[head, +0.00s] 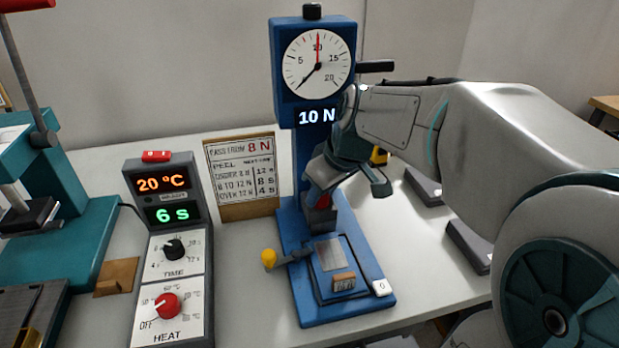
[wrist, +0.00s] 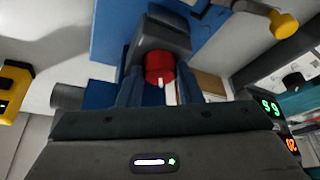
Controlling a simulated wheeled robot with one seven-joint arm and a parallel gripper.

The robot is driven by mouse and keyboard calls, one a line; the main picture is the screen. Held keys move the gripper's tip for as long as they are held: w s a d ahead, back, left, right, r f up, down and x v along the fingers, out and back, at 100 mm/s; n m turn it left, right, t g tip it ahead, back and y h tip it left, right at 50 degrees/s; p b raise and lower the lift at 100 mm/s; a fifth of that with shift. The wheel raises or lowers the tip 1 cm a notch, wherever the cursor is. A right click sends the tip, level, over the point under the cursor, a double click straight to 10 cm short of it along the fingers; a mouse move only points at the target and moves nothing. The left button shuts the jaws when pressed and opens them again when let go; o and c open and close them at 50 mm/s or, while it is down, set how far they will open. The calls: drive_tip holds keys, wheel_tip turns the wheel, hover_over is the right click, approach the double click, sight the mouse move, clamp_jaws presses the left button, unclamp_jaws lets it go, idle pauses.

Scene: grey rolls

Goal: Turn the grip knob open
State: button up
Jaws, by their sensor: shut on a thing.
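My fingers and wrist hide most of the knob there. How far the knob is turned is hard to tell.
The tester's dial (head: 317,63) stands above a display reading 10 N. A yellow-tipped lever (head: 269,259) sticks out left of its base. A control box (head: 165,240) with TIME and HEAT knobs and a card (head: 240,175) stand left. Dark grey blocks (head: 468,240) lie right.

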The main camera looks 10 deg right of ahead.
drive_tip(key=shift+w+n+g+y+b, duration=0.15)
drive_tip(key=shift+n+g+y+b, duration=0.3)
drive_tip(key=shift+n, duration=0.95)
drive_tip(key=o, duration=1)
drive_tip(key=p+v, duration=0.2)
drive_tip(key=v, duration=1.2)
drive_tip(key=shift+f+p, duration=0.1)
drive_tip(key=shift+p, duration=0.2)
